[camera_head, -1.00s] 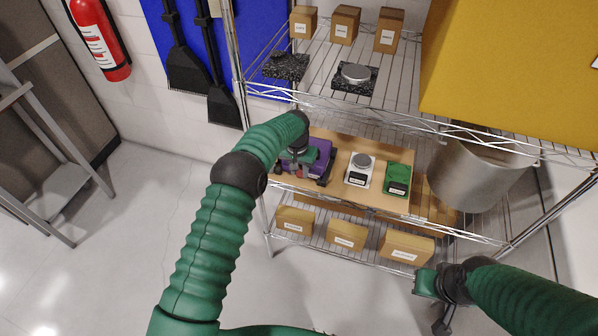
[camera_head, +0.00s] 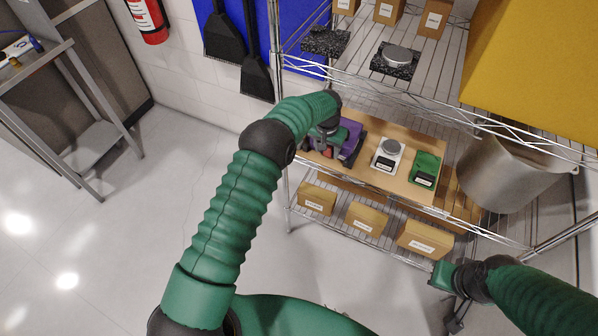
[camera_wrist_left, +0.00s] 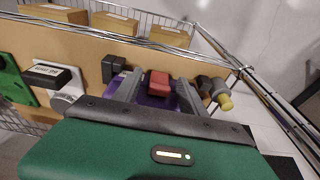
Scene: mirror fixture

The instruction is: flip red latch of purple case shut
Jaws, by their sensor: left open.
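The purple case (camera_head: 350,136) sits on the wooden board of the middle shelf, partly hidden behind my left gripper in the head view. In the left wrist view the purple case (camera_wrist_left: 150,98) lies under and between my fingers. Its red latch (camera_wrist_left: 158,83) shows between the two grey fingers of my left gripper (camera_wrist_left: 160,78). The fingers are apart, one on each side of the latch; I cannot tell whether they touch it. My right gripper (camera_head: 447,296) hangs at the lower right of the head view, away from the case, its jaws unclear.
A white device (camera_head: 387,155) and a green device (camera_head: 425,168) stand on the board right of the case. Cardboard boxes (camera_head: 367,218) line the shelf below. A metal pot (camera_head: 505,175) stands at the right. Wire shelf rails and a post (camera_head: 287,200) border the space.

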